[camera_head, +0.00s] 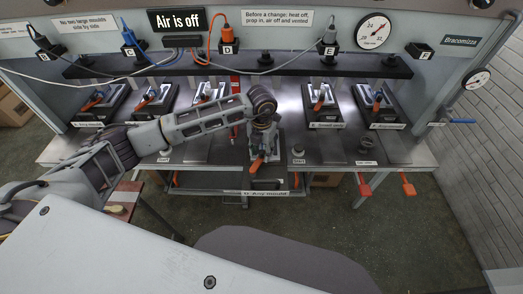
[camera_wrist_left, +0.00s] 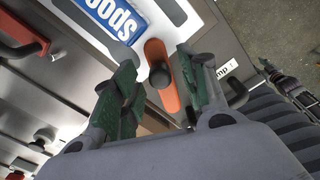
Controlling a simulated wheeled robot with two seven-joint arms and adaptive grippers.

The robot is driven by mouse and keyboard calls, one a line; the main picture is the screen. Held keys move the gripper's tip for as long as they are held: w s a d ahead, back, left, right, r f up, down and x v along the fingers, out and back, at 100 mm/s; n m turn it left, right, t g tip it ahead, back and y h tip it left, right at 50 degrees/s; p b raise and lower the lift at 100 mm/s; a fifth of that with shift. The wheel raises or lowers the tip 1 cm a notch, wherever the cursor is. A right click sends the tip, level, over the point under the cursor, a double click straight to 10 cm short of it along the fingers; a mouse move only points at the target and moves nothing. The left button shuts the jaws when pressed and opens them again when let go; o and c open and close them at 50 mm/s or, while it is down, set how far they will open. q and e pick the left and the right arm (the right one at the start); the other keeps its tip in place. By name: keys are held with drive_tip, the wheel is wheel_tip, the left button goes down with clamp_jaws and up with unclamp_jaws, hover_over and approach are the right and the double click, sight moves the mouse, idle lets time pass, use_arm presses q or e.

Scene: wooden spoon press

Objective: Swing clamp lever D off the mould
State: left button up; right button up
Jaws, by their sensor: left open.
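My left gripper (camera_head: 262,146) reaches down over the mould at the middle front of the press table. In the left wrist view the gripper (camera_wrist_left: 156,58) is open. In the head view this orange lever (camera_head: 257,163) shows just below the gripper. I take it for lever D, but its letter is unreadable. The mould plate (camera_head: 266,193) has a label on its front edge. My right gripper is not in view.
Several other clamps with orange levers stand along the back, such as one at the right (camera_head: 377,101). Dark knobs (camera_head: 298,151) stand beside the mould. A gauge (camera_head: 373,32) hangs above.

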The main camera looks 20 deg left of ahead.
use_arm(q)
drive_tip(key=shift+f, duration=0.4)
clamp_jaws()
